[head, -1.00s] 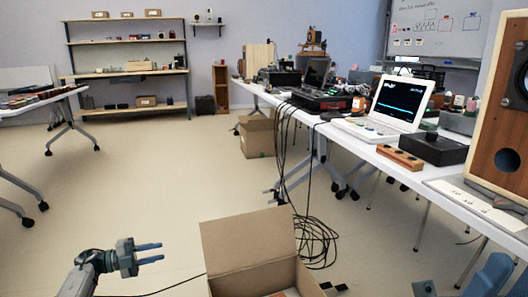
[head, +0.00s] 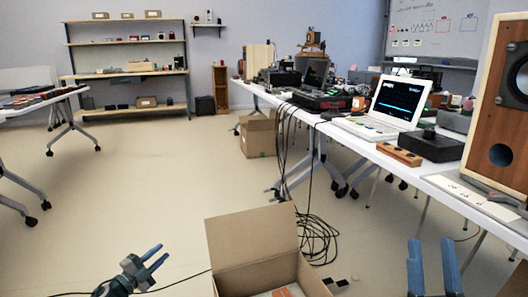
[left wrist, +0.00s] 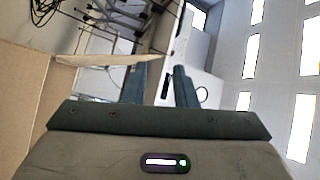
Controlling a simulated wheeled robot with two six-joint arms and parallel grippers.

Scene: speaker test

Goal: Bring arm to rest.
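My left gripper (head: 162,252) is low on the left in the head view, its two blue fingers apart and pointing up and to the right. Nothing is between them. In the left wrist view its fingers (left wrist: 160,84) also stand apart and empty. My right gripper (head: 432,242) is at the lower right of the head view, its two blue fingers apart and pointing up, with nothing between them. The rest of my right arm is mostly out of view.
An open cardboard box (head: 255,275) stands between my grippers, nearer the left one. A long white table (head: 372,152) with a laptop (head: 397,104) and a wooden speaker (head: 497,100) runs along the right. Black cables (head: 315,238) lie on the floor behind the box. Floor at left is open.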

